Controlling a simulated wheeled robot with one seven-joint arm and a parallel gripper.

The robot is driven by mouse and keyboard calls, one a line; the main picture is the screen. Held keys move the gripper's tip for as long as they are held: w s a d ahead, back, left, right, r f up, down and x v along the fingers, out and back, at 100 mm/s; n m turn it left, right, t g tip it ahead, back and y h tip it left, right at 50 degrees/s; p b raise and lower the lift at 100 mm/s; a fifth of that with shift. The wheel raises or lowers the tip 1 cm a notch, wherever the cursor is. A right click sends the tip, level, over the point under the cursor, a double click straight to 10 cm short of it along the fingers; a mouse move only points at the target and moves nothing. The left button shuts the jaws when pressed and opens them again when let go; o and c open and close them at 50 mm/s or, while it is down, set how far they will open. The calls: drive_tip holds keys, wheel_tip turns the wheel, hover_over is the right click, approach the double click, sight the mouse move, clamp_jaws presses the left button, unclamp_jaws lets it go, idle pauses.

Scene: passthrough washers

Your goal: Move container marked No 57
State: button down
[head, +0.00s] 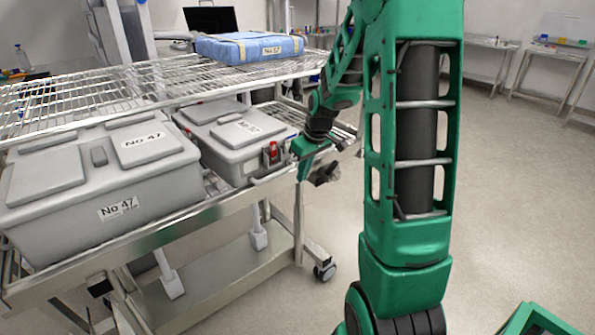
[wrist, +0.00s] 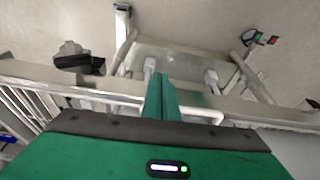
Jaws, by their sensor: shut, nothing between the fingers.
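A smaller grey lidded container (head: 215,135) sits on the middle shelf of the wire cart. Its lid label is too blurred for me to read the number surely. It has a red and white latch on its right end. My gripper (head: 325,174) is shut and empty, just right of that end, beside the cart's edge and apart from the container. In the wrist view my gripper's closed fingers (wrist: 160,97) point toward the cart's rail and lower shelf. No container shows clearly there.
A larger grey container (head: 60,200) marked No 47 stands left on the same shelf. A blue wrapped package (head: 225,50) lies on the wire top shelf (head: 110,88). The cart's lower shelf (head: 225,275) looks mostly bare. Open floor (head: 520,180) lies to the right.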

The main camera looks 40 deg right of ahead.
sight(270, 172)
drive_tip(key=v, duration=1)
drive_tip(key=a+m, duration=0.1)
drive_tip(key=a, duration=0.8)
drive_tip(key=w+f, duration=0.5)
drive_tip(key=f, duration=0.4)
drive_tip(key=shift+w+d+f, duration=0.2)
drive_tip(key=shift+w+f, duration=0.05)
drive_tip(key=shift+w, duration=0.15)
drive_tip(key=shift+w, duration=1.6)
